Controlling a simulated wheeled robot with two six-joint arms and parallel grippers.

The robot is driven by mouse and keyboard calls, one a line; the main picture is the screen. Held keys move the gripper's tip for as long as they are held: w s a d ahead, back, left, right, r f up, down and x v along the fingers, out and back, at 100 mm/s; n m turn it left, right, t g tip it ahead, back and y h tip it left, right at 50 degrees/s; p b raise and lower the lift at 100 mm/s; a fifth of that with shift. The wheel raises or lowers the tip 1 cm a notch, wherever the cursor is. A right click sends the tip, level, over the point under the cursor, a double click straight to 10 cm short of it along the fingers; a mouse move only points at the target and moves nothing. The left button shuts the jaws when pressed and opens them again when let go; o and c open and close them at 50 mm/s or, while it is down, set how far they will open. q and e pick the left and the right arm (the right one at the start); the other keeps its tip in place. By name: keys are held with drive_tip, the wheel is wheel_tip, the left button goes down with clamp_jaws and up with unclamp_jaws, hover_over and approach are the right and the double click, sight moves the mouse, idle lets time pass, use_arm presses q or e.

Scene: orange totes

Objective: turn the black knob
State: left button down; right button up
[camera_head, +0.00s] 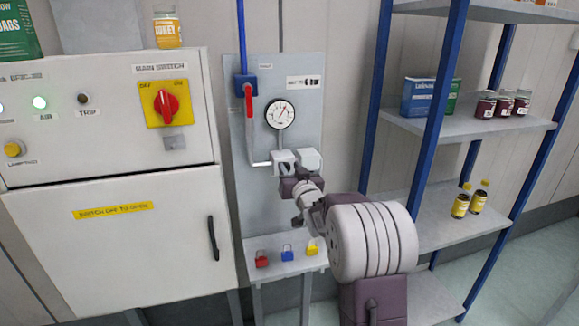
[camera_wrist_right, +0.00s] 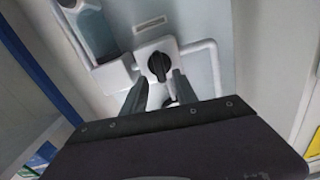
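The black knob (camera_wrist_right: 158,66) sits on a white fitting in the right wrist view, facing my right gripper. My right gripper (camera_wrist_right: 159,84) is open, with one grey finger on either side below the knob. The knob appears just beyond the fingertips, and I cannot tell whether they touch it. In the head view my right arm reaches to the white fitting (camera_head: 309,158) on the grey panel, below the gauge. My left gripper is not in view.
A round gauge (camera_head: 280,114) and a red lever (camera_head: 249,98) are above the fitting. A small shelf with padlocks (camera_head: 287,254) is below it. The switch cabinet (camera_head: 110,235) stands left, and blue-posted shelving (camera_head: 470,126) with goods stands right.

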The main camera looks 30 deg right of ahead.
drive_tip(key=shift+w+a, duration=0.1)
drive_tip(key=shift+w, duration=0.35)
drive_tip(key=shift+s, duration=0.15)
clamp_jaws()
drive_tip(key=shift+f+n+b, duration=0.25)
drive_tip(key=shift+n+b, duration=0.15)
drive_tip(key=shift+b, duration=0.45)
drive_tip(key=shift+a+n+b, duration=0.1)
drive_tip(key=shift+n+b, duration=0.2)
drive_tip(key=shift+b, duration=0.1)
drive_tip(key=shift+r, duration=0.3)
unclamp_jaws()
